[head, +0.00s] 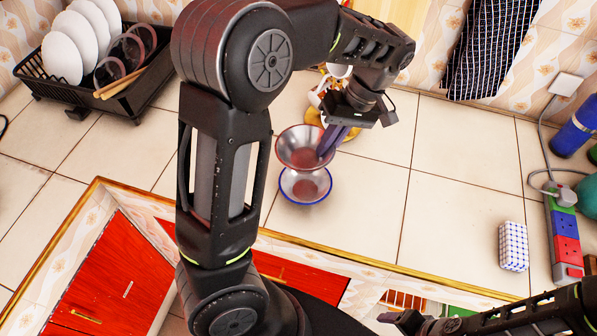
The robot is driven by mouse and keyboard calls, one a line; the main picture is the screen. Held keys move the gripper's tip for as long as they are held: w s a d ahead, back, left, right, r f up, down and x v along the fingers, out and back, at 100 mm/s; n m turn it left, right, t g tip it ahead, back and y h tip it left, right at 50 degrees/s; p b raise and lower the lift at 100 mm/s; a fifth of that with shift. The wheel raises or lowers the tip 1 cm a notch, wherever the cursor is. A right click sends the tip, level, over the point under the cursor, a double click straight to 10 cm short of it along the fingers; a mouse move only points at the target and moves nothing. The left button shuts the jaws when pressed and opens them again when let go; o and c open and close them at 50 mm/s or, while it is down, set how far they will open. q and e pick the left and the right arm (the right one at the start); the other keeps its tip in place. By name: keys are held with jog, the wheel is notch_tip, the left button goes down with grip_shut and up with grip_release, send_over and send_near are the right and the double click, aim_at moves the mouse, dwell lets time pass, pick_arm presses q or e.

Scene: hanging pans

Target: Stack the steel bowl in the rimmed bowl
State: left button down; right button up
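The steel bowl (297,143) is upright or nearly so, with its right rim between the fingers of my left gripper (325,150). The gripper looks shut on that rim. The rimmed bowl (305,190), pale with a blue rim, stands on the tiled counter just below the steel bowl in the head view. The steel bowl's base overlaps the rimmed bowl's far part in the picture; whether they touch I cannot tell. My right gripper (405,320) is low at the right, over the counter's front edge, and its finger opening is unclear.
A mug (338,70) and a yellow item (347,133) sit behind my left gripper. A black dish rack (50,85) with plates stands at far left. A power strip (565,235), a checked block (513,246) and a blue bottle (575,132) are at right. Counter between is clear.

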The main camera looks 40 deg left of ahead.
pick_arm(q)
jog(key=shift+s+d+r, duration=0.15)
jog(key=shift+d, duration=0.25)
jog(key=shift+a, duration=0.15)
jog(key=shift+a+f+b, duration=0.1)
jog(key=shift+f+b, duration=0.2)
jog(key=shift+f, duration=0.15)
jog(key=b, duration=0.4)
send_over(325, 178)
notch_tip(325, 178, down, 4)
jog(key=shift+f, duration=0.45)
jog(key=shift+f+p, duration=0.25)
jog(key=shift+p, duration=0.2)
pick_arm(e)
notch_tip(325, 178, down, 3)
jog(key=shift+f, duration=0.2)
pick_arm(q)
jog(key=shift+f, duration=0.15)
